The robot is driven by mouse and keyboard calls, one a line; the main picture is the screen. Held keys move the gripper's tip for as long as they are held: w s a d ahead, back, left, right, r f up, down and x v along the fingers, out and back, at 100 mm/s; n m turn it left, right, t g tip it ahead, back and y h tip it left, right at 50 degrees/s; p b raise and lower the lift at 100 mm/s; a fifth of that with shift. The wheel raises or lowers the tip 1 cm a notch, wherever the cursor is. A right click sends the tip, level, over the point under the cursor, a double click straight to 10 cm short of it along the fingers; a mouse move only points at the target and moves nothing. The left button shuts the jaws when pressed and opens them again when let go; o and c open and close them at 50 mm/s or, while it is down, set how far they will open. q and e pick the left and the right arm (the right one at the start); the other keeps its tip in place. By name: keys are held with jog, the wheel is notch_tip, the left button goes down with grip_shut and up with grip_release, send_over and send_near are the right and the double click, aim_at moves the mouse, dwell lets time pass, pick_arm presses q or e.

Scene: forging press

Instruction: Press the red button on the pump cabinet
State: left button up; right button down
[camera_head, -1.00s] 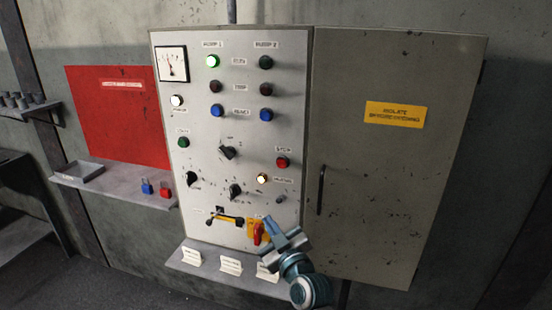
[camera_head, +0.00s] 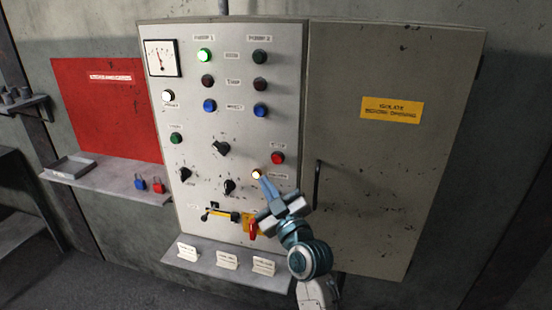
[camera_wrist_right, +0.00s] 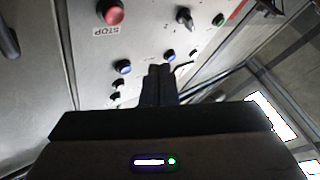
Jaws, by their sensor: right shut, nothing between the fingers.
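The red button (camera_head: 277,158) sits on the right side of the grey pump cabinet's panel (camera_head: 235,125), under a small label. In the right wrist view the red button (camera_wrist_right: 110,12) shows large at the top, beside a label reading STOP upside down. My right gripper (camera_head: 267,186) is shut and empty, its fingertips just below the red button and close to the lit yellowish lamp (camera_head: 256,174). The shut fingers (camera_wrist_right: 158,82) also show in the right wrist view, apart from the red button. My left gripper is not in view.
A red-and-yellow switch (camera_head: 252,228) lies left of my right wrist. A black door handle (camera_head: 317,185) stands to the right. A ledge with white cards (camera_head: 228,260) juts out below. Black knobs (camera_head: 221,148) and other lamps fill the panel.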

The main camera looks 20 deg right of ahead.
aim_at(277, 159)
jog(key=w+d, duration=0.4)
jog(key=w, duration=0.2)
jog(key=shift+d, duration=0.1)
dwell(2.0)
jog(key=shift+w+d, duration=0.25)
jog(key=shift+w, duration=0.1)
jog(key=shift+w+d+b, duration=0.2)
jog(key=shift+w+b, duration=0.1)
dwell(0.7)
dwell(0.4)
jog(key=shift+s+a, duration=0.5)
jog(key=shift+s, duration=0.2)
